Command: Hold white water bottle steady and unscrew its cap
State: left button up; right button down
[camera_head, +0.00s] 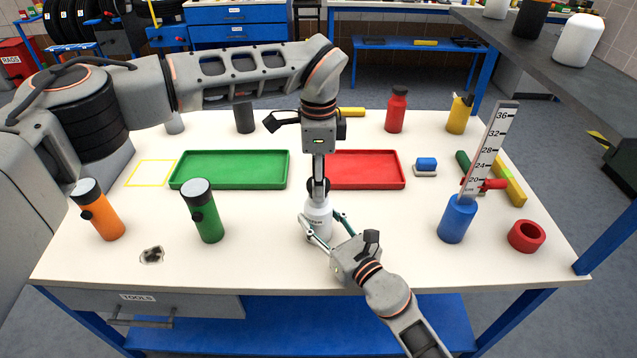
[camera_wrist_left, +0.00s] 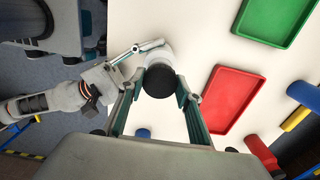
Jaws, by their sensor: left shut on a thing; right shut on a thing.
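The white water bottle (camera_head: 318,216) stands upright on the table near the front middle. Its black cap (camera_wrist_left: 160,81) shows from above in the left wrist view. My left gripper (camera_head: 318,180) points straight down from above, and its fingers are shut on the cap from both sides. My right gripper (camera_head: 322,232) comes in from the lower right, and its fingers are shut around the white body of the bottle. The left gripper's fingers hide part of the cap in the head view.
A green tray (camera_head: 230,187) and a red tray (camera_head: 366,184) lie behind the bottle. A green flashlight (camera_head: 208,222) and an orange flashlight (camera_head: 103,218) stand at left. A blue container with a ruler (camera_head: 457,222) and a red ring (camera_head: 526,236) are at right.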

pick_arm(q)
jog(key=shift+r, duration=0.45)
jog(key=shift+r, duration=0.1)
jog(key=shift+r, duration=1.9)
pick_arm(e)
jog(key=c, duration=1)
grip_release()
jog(key=shift+c, duration=0.2)
